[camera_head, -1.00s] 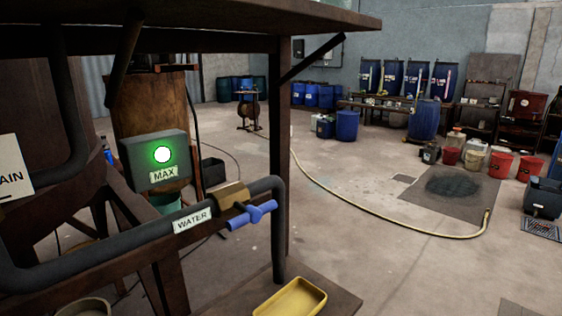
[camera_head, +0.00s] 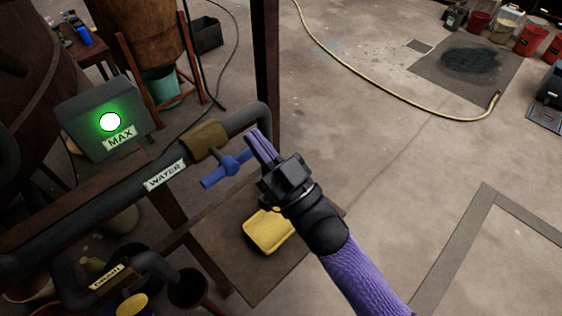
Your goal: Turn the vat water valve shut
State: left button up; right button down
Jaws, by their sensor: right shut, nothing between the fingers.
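The water valve has a brass body (camera_head: 205,140) on the dark pipe (camera_head: 110,205), beside the white WATER label (camera_head: 165,174). Its blue handle (camera_head: 222,171) lies roughly in line with the pipe. My right gripper (camera_head: 255,143) is shut and empty, its fingers by the handle's right end. I cannot tell whether they touch it. A grey box (camera_head: 85,110) marked MAX shows a lit green lamp (camera_head: 110,122). My left gripper is out of view.
A dark post (camera_head: 265,60) stands just behind the pipe's bend. A yellow tray (camera_head: 268,232) lies below the valve, partly behind my right arm. A lower pipe (camera_head: 150,264) with a small label is at the bottom left. A hose (camera_head: 390,95) crosses open floor.

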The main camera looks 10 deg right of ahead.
pick_arm(q)
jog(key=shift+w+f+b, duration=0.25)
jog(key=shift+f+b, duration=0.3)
jog(key=shift+b, duration=0.1)
pick_arm(e)
jog(key=f, duration=0.2)
jog(key=w+f, duration=0.1)
jog(key=shift+a+f, duration=0.35)
jog(key=shift+a, duration=0.05)
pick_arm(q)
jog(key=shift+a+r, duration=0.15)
pick_arm(e)
jog(key=shift+w+d+m, duration=0.1)
jog(key=shift+d+m, duration=0.1)
jog(key=shift+m, duration=0.2)
